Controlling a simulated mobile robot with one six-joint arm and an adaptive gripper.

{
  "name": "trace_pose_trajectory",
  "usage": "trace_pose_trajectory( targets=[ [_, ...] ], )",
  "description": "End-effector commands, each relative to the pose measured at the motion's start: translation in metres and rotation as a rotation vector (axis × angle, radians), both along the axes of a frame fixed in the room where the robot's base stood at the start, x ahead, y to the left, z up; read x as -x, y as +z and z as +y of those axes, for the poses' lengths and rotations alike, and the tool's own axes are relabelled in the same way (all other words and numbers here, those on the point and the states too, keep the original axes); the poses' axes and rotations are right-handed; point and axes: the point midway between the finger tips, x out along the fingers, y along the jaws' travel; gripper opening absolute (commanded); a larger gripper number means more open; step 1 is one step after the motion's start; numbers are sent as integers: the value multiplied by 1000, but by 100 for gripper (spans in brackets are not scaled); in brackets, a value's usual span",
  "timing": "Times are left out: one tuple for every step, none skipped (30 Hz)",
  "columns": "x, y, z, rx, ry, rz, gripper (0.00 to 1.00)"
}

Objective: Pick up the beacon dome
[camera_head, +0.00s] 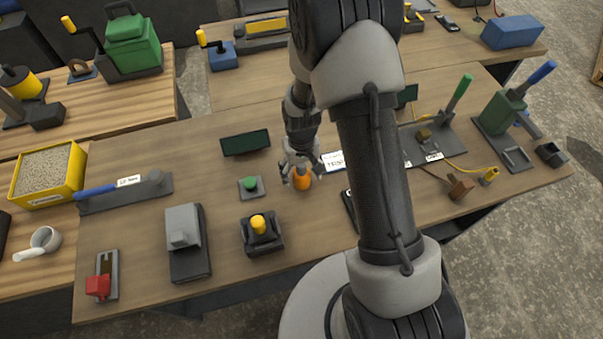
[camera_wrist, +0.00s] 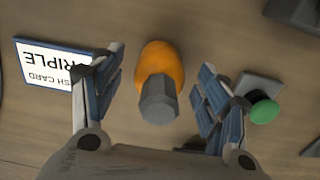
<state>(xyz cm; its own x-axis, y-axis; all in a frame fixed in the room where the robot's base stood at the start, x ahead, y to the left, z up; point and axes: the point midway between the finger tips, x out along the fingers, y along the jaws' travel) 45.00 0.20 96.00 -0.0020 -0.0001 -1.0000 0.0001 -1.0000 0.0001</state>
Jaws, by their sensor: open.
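The beacon dome (camera_head: 303,181) is a small orange rounded piece on the wooden table, below my gripper (camera_head: 301,165). In the wrist view the orange dome (camera_wrist: 161,75) has a grey hexagonal part toward the camera. My gripper (camera_wrist: 155,97) is open there, with one blue-padded finger on each side of the dome. Gaps show between the dome and both fingers, so it is not held. My arm hides part of the table to the right of the dome.
A green button on a grey plate (camera_head: 251,187) stands close left of the dome. A printed card (camera_wrist: 50,65) lies on the other side. A yellow-knobbed block (camera_head: 262,234) is nearer the front edge. Levers and cables (camera_head: 440,140) stand to the right.

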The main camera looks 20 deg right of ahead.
Motion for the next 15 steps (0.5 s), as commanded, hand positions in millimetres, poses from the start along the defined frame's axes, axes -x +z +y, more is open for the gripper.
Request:
trace_pose_trajectory(
  targets=[
    [0, -8, 0, 0, 0, 0, 68],
    [0, -10, 0, 0, 0, 0, 68],
    [-1, -13, 0, 0, 0, -1, 68],
    [0, -14, 0, 0, 0, -1, 68],
    [-1, -15, 0, 0, 0, -1, 68],
    [-1, -15, 0, 0, 0, -1, 68],
    [-1, -15, 0, 0, 0, -2, 68],
    [-1, -15, 0, 0, 0, -2, 68],
    [-1, -15, 0, 0, 0, -2, 68],
    [-1, -15, 0, 0, 0, -2, 68],
    [-1, -15, 0, 0, 0, -2, 68],
    [-1, -14, 0, 0, 0, -2, 66],
    [-1, -14, 0, 0, 0, -2, 64],
    [-1, -14, 0, 0, 0, -2, 62],
    [-1, -14, 0, 0, 0, -2, 60]
  ],
)
